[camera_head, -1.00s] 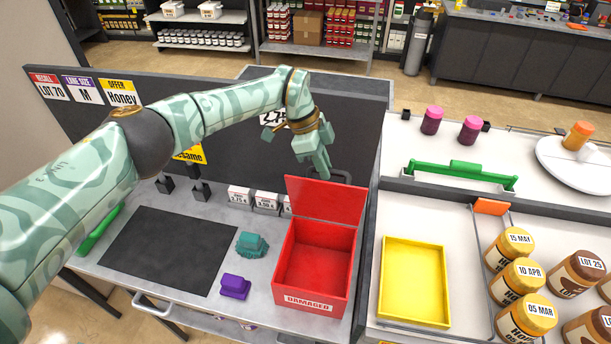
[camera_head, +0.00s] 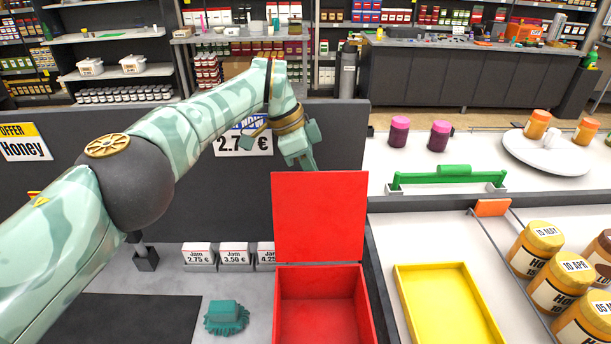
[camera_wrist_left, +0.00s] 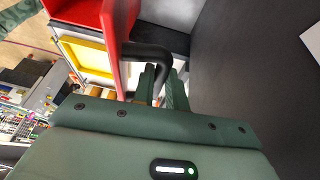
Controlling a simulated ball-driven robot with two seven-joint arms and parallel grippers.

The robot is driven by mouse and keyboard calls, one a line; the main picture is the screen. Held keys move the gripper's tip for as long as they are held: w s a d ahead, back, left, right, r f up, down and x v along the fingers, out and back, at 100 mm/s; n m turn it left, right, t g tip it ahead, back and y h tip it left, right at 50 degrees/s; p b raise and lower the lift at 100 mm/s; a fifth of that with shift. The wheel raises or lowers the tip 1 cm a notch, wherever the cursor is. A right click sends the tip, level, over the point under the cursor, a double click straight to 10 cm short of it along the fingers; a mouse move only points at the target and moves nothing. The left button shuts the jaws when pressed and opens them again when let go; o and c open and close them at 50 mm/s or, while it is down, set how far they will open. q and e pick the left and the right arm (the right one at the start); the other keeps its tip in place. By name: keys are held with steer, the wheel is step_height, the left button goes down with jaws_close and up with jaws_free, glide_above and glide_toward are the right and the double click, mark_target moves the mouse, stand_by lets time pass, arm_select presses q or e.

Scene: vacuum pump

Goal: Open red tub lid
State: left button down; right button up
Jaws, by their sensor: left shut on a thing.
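The red tub (camera_head: 320,295) stands on the grey counter, its lower part cut off in the head view. Its red lid (camera_head: 320,217) stands raised, roughly upright, at the tub's back edge, and the tub looks empty inside. My left gripper (camera_head: 304,160) is behind the lid's top edge, its fingertips partly hidden by it. In the left wrist view, the gripper's green fingers (camera_wrist_left: 163,84) are shut on the lid's black curved handle (camera_wrist_left: 148,54); the red lid (camera_wrist_left: 114,45) is beside them. My right gripper is not in view.
A teal brush-like object (camera_head: 226,317) lies left of the tub. Jam price cards (camera_head: 232,254) stand behind it. A dark partition (camera_head: 230,195) rises behind the counter. A yellow tray (camera_head: 445,300) and honey jars (camera_head: 535,248) are on the right.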

arm_select(q)
steer(key=shift+w+a+f, duration=0.15)
steer(key=shift+a+f, duration=0.1)
steer(key=shift+f, duration=0.05)
steer(key=c, duration=1.8)
jaws_free()
steer(key=o, duration=0.4)
steer(key=shift+w+d+f, duration=0.1)
steer(key=shift+w, duration=0.15)
steer(key=shift+w+d, duration=0.1)
steer(key=shift+d, duration=0.05)
